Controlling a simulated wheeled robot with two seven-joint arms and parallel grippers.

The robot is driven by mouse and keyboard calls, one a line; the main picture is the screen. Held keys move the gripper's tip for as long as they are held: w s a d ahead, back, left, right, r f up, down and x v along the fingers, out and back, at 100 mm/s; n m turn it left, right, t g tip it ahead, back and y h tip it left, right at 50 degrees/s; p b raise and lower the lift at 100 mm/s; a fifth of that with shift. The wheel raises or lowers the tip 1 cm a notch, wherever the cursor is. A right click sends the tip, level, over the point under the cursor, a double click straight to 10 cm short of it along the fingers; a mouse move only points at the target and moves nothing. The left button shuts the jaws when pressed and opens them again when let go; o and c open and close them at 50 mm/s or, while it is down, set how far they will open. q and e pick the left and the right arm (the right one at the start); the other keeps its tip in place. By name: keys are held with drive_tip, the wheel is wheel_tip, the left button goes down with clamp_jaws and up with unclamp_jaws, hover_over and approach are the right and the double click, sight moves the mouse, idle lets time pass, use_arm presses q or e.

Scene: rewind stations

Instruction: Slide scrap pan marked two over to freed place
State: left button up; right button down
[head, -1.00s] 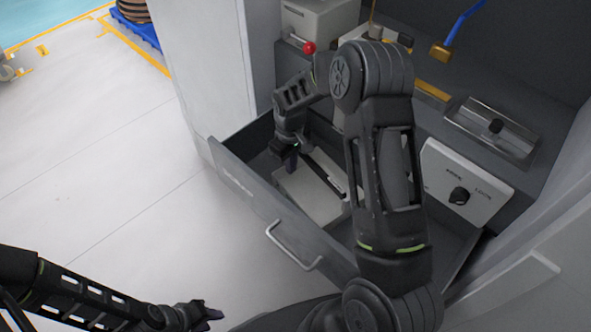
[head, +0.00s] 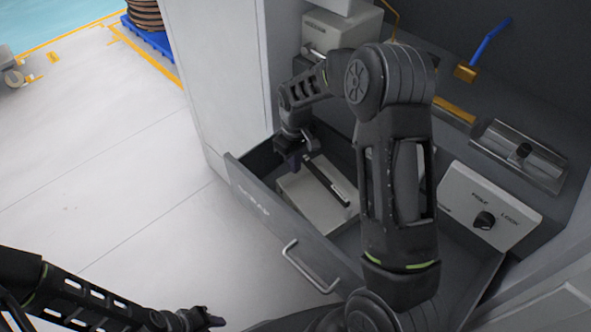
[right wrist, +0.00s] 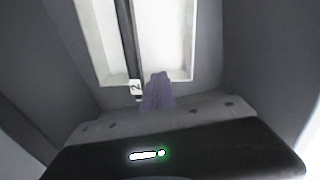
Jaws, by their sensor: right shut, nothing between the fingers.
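The scrap pan (head: 307,208) is a pale grey box with a black bar across it, lying in the open drawer. In the right wrist view the pan (right wrist: 181,78) carries a small white tag (right wrist: 136,88) reading 2 at the end of the bar. My right gripper (head: 293,160) reaches down into the drawer at the pan's far-left end. Its purple fingers (right wrist: 158,90) are shut and empty and overlap the pan's end wall beside the tag; whether they touch it is unclear. My left gripper (head: 208,320) is low over the floor, small and dark.
The drawer front (head: 252,205) has a bar handle (head: 308,268). My right arm hides part of the drawer's middle; its floor shows bare at the right. A switch panel (head: 490,205) with a black knob sits right of the drawer. A white cabinet side (head: 215,80) stands at left.

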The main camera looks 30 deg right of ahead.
drive_tip(key=shift+r, duration=2)
